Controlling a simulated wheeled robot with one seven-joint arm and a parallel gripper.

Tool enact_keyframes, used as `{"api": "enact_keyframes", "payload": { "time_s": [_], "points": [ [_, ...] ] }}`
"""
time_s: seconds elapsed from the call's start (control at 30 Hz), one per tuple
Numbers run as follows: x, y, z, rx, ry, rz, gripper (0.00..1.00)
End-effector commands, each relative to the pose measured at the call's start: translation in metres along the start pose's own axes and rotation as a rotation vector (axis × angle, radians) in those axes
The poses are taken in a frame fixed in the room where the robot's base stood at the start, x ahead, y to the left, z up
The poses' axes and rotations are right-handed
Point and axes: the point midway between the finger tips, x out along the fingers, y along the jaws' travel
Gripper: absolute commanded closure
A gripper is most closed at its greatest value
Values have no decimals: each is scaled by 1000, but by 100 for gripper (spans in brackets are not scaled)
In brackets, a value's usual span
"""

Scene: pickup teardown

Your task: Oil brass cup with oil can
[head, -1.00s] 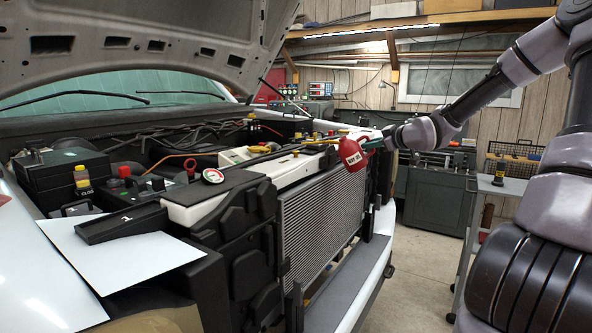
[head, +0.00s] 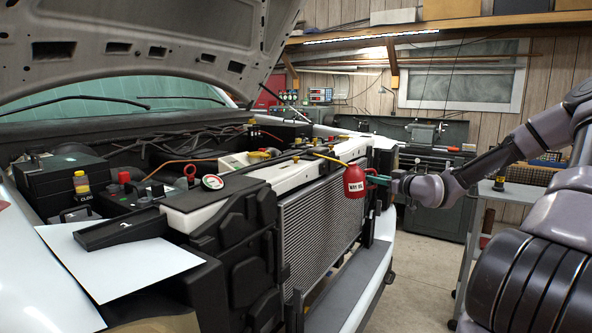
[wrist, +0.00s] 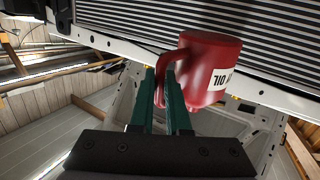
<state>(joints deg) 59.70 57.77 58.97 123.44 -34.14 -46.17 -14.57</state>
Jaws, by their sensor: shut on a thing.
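The red oil can (head: 354,182) with a white label is held off the ground in front of the radiator, roughly upright. Its thin yellow spout (head: 332,159) points left over the white-topped radiator support. My gripper (head: 376,179) has green fingers shut on the can's handle from the right. In the wrist view the gripper (wrist: 166,92) has its fingers at the red handle, beside the can body (wrist: 212,66). Small brass-coloured fittings (head: 296,158) sit on the support near the spout; I cannot tell which is the brass cup, or whether the spout tip touches one.
The radiator (head: 322,212) and front bumper lie below the can. The raised hood (head: 140,40) hangs over the engine bay at left. A white sheet and black tray (head: 122,228) lie on the near fender. A grey cart (head: 510,190) stands right; floor between is clear.

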Motion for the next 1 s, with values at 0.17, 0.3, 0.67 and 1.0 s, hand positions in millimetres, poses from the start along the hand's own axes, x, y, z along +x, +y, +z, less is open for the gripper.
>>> {"api": "enact_keyframes", "payload": {
  "time_s": [0.17, 0.3, 0.67, 1.0],
  "points": [
    [2, -2, 17, 67, 43, 3, 100],
    [2, -2, 26, 103, 66, 4, 100],
    [2, -2, 24, 128, 86, 5, 100],
    [0, 1, -6, 128, 85, 5, 100]
  ]
}}
